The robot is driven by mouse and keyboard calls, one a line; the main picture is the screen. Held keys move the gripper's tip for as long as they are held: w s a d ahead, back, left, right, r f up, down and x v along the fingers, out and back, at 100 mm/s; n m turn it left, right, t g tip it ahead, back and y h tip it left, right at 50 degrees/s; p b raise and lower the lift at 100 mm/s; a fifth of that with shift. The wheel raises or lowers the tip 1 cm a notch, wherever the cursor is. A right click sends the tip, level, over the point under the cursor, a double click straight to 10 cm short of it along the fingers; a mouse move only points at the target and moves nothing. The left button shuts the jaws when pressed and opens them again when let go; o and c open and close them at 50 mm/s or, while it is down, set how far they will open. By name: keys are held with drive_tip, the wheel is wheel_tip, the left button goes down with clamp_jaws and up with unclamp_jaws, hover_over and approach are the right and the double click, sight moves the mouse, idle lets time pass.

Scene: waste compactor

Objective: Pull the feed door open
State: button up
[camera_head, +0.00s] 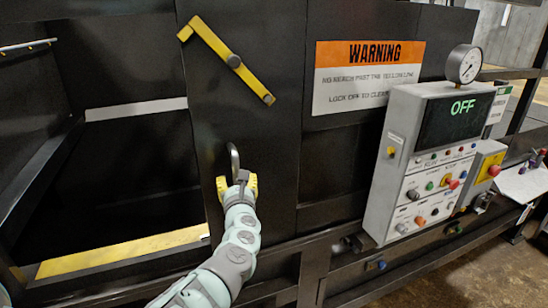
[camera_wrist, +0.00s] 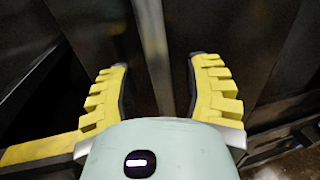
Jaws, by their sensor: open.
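The feed door (camera_head: 268,135) looks like the tall dark panel in the middle of the head view. A yellow latch bar (camera_head: 218,48) lies slanted across its upper part. A dark curved handle (camera_head: 233,157) stands out from its lower part. My gripper (camera_head: 237,184) is at the handle's lower end, its yellow fingers on either side. In the wrist view my gripper (camera_wrist: 160,64) is open, and a grey upright bar (camera_wrist: 151,45), which seems to be the handle, runs between the fingers. I see gaps on both sides of it; its lower end is hidden behind my gripper body.
Left of the panel is a dark opening with a yellow sill (camera_head: 125,253). A warning sign (camera_head: 366,78) is on the wall to the right. A control box (camera_head: 425,165) reading OFF juts out there, with a gauge (camera_head: 464,64) on top. Floor is clear at lower right.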

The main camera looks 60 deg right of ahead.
drive_tip(key=shift+w+d, duration=0.35)
drive_tip(key=shift+d, duration=0.1)
drive_tip(key=shift+o, duration=0.2)
clamp_jaws()
idle(0.4)
